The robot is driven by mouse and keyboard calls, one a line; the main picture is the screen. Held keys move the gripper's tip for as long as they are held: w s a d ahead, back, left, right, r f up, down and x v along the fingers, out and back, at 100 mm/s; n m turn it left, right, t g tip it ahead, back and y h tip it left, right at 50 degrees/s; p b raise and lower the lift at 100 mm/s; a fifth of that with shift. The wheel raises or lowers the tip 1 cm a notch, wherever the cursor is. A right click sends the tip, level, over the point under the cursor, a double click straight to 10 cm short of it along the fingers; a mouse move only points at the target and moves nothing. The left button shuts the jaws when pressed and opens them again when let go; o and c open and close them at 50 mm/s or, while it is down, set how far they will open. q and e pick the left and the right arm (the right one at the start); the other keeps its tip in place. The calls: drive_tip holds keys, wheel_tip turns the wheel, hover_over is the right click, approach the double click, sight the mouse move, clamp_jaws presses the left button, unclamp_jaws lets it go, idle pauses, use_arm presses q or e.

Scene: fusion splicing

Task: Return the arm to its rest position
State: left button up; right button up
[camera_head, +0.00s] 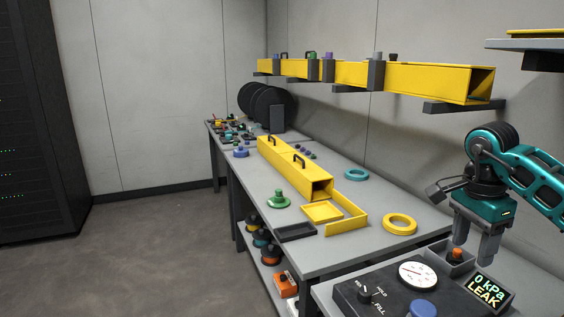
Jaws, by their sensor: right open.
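My right gripper (473,245) shows at the right edge, teal with grey fingers pointing down. Its fingers are apart and nothing shows between them. It hangs over the near bench, close to a small grey tray (458,268) with an orange-topped piece (457,254) in it. I cannot tell the exact height of the fingertips above the tray. The right arm (535,185) comes in from the right. My left gripper is not in view.
Below the gripper is a black pressure unit (345,297) with a dial (418,275) and a display (487,289) reading "0 kPa LEAK". A yellow ring (400,223) and yellow duct (318,188) lie on the bench. A yellow duct (430,82) runs along the wall above.

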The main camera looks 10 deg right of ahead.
drive_tip(key=a+f+y, duration=0.4)
drive_tip(key=a, duration=0.4)
drive_tip(key=a+f+y, duration=0.3)
drive_tip(key=a+f, duration=0.2)
drive_tip(key=a, duration=0.4)
drive_tip(key=s+a+r+m+t+y, duration=0.1)
drive_tip(key=s+a+m+t+y, duration=0.15)
drive_tip(key=a+m+y, duration=0.45)
drive_tip(key=s+a+r+m+t+y, duration=0.1)
drive_tip(key=s+a+m+t+y, duration=0.1)
drive_tip(key=a+m+t+y, duration=0.4)
drive_tip(key=s+d+f+m+t+h, duration=0.15)
drive_tip(key=f+m+t+h, duration=0.35)
drive_tip(key=m, duration=0.9)
drive_tip(key=d+f+m+t+h, duration=0.3)
drive_tip(key=f+m+h, duration=0.3)
drive_tip(key=m, duration=0.8)
drive_tip(key=s+d+f+m+g+h, duration=0.3)
drive_tip(key=s+f+m+g+h, duration=0.2)
drive_tip(key=s+f+m, duration=0.6)
drive_tip(key=shift+s+d+f+g+h, duration=0.2)
drive_tip(key=shift+s+f+g+h, duration=0.2)
drive_tip(key=shift+f, duration=0.35)
